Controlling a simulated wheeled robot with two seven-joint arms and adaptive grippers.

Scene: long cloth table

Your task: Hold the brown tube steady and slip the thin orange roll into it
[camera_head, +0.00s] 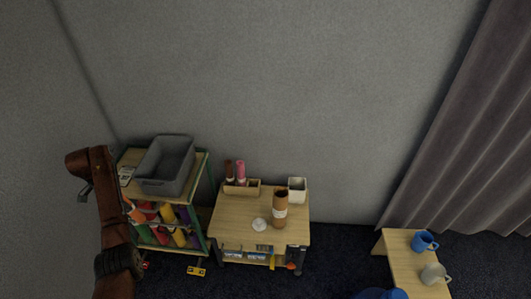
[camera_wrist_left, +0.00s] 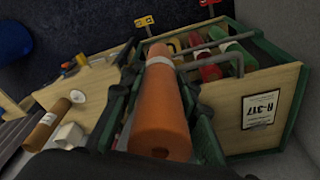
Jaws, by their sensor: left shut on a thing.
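The brown tube (camera_head: 280,212), with a pale band, stands upright on the low wooden table. It also shows in the left wrist view (camera_wrist_left: 44,128) at the left. My left gripper (camera_wrist_left: 160,82) is shut on the thin orange roll (camera_wrist_left: 162,118), which has a pale band near its far end. In the head view an orange piece of it (camera_head: 135,214) shows beside my left arm, in front of the shelf. The gripper's fingers are mostly hidden there. The roll and the tube are well apart. My right gripper is not in view.
A grey bin (camera_head: 166,165) sits on the shelf unit, with several coloured rolls below. A wooden holder (camera_head: 253,188) with two rolls, a white container (camera_head: 298,187) and a small whitish round object (camera_head: 259,225) share the table. A bench (camera_head: 402,262) with two mugs stands right.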

